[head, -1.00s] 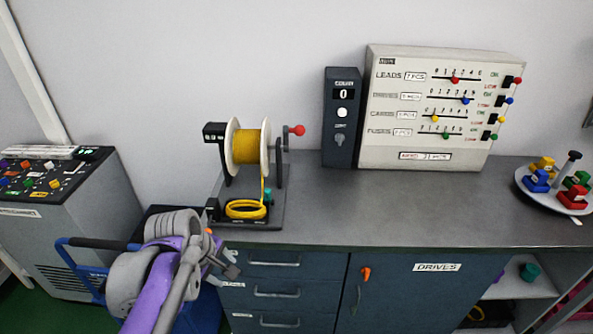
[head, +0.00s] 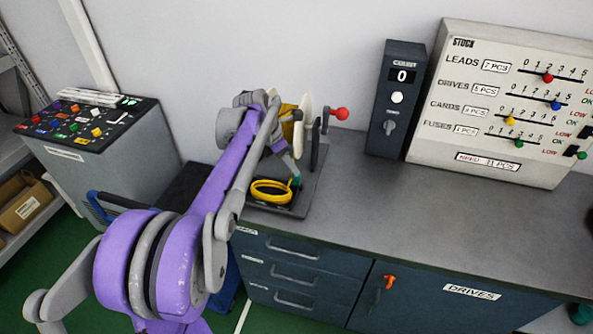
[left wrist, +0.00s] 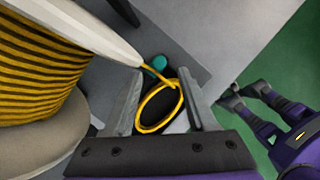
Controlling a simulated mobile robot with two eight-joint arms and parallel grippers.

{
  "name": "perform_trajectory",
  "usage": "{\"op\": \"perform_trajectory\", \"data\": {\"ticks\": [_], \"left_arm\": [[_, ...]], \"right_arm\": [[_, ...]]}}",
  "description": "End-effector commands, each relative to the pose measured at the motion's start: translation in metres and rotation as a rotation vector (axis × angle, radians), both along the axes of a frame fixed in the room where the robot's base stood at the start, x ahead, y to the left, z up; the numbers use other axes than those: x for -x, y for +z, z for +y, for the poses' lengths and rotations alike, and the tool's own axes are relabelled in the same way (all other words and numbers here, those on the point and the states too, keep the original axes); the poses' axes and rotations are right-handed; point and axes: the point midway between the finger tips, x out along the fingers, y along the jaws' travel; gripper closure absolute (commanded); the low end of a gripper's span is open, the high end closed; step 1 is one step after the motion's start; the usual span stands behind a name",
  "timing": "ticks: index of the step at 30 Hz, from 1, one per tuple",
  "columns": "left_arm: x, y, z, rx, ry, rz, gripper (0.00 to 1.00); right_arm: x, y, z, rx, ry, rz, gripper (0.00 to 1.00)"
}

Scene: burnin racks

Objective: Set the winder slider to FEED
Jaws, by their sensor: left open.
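The winder stands at the left of the bench, its base plate (head: 311,190) under a spool of yellow wire that is mostly hidden by my left arm in the head view. The spool (left wrist: 40,75) fills the left of the left wrist view. A coil of yellow wire (head: 268,192) lies on the base. A small teal knob (head: 296,181), perhaps the slider, sits beside it and shows in the left wrist view (left wrist: 159,62). My left gripper (left wrist: 160,82) is open and empty, its fingers framing the coil with the knob just beyond. The FEED mark is not readable.
A red crank knob (head: 340,114) sticks out right of the spool. A dark counter box (head: 391,110) and the stock panel (head: 478,165) stand farther right. The bench top (head: 390,205) between is clear. A grey console (head: 110,165) stands at left.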

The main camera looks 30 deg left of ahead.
Motion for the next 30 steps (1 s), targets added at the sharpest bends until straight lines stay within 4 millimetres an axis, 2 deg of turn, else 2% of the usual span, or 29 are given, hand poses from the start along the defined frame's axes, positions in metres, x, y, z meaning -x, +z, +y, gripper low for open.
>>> {"op": "perform_trajectory", "data": {"ticks": [3,9,20,27,30], "left_arm": [[-0.007,-0.02,-0.004,-0.001,-0.002,0.0,0.43],[-0.014,-0.04,-0.009,-0.001,-0.001,-0.001,0.43],[-0.016,-0.044,-0.01,-0.001,-0.001,-0.001,0.43],[-0.016,-0.044,-0.009,-0.001,-0.001,-0.001,0.86],[-0.016,-0.044,-0.009,-0.001,-0.001,-0.001,1.0]], "right_arm": [[0.0,0.0,0.0,0.0,0.0,0.0,0.5],[0.0,0.0,0.0,0.0,0.0,0.0,0.5],[0.0,0.0,0.0,0.0,0.0,0.0,0.5],[0.0,0.0,0.0,0.0,0.0,0.0,0.5],[0.0,0.0,0.0,0.0,0.0,0.0,0.5]]}}
